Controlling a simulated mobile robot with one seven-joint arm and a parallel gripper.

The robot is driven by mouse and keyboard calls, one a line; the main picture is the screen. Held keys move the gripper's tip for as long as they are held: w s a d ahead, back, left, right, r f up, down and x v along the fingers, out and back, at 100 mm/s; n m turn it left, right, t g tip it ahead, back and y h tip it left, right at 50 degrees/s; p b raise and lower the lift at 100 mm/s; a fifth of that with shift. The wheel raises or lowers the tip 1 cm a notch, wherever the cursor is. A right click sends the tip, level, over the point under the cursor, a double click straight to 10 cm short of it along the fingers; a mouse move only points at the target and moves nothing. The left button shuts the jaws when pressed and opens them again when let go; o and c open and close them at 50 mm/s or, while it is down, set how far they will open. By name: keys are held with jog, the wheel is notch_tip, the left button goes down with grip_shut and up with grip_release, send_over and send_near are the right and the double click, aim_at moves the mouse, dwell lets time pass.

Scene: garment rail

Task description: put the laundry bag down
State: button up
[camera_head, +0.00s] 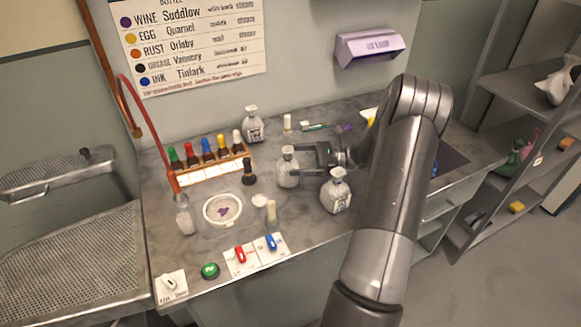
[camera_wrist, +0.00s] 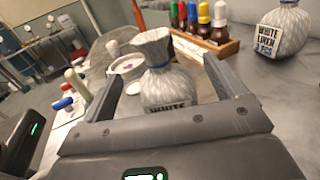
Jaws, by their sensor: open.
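A small white laundry bag (camera_head: 287,172) with a tied neck appears to stand upright on the grey marbled counter (camera_head: 320,240). In the wrist view the bag (camera_wrist: 168,88) sits between the two fingers, with part of a label reading "WHITE" showing. My gripper (camera_head: 296,160) is open around it, one finger on each side. In the wrist view a gap shows between the bag and the gripper's (camera_wrist: 163,80) right finger; contact on the left is hard to tell. The lower part of the bag is hidden by my gripper in the wrist view.
Similar bags stand behind (camera_head: 253,128) and at front right (camera_head: 337,194). A dark bottle (camera_head: 249,172), a rack of coloured-cap bottles (camera_head: 215,168) and a round white dish (camera_head: 222,210) are to the left. Red (camera_head: 240,254) and blue (camera_head: 271,242) switches line the front edge.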

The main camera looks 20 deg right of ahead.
aim_at(298, 164)
notch_tip(298, 164, up, 3)
jog(key=shift+d+r, duration=0.1)
jog(key=shift+r, duration=0.35)
jog(key=s+a+r+n+g+h, duration=0.3)
jog(key=s+a+r+n+h, duration=0.15)
jog(key=a, duration=0.35)
jog(key=s+a+r+n+g+h, duration=0.3)
jog(key=s+a+n, duration=0.25)
jog(key=a, duration=0.25)
jog(key=s+a+r+n+t+h, duration=0.1)
jog(key=s+r+n+t+h, duration=0.1)
jog(key=s+n+h, duration=0.2)
jog(key=s+a+r+n+t+h, duration=0.1)
jog(key=s+n+h, duration=0.4)
jog(key=s, duration=0.8)
notch_tip(298, 164, up, 3)
jog(key=n+t, duration=0.1)
jog(key=n, duration=0.2)
jog(key=shift+s+f+t, duration=0.15)
jog(key=shift+t, duration=0.25)
jog(key=c, duration=0.9)
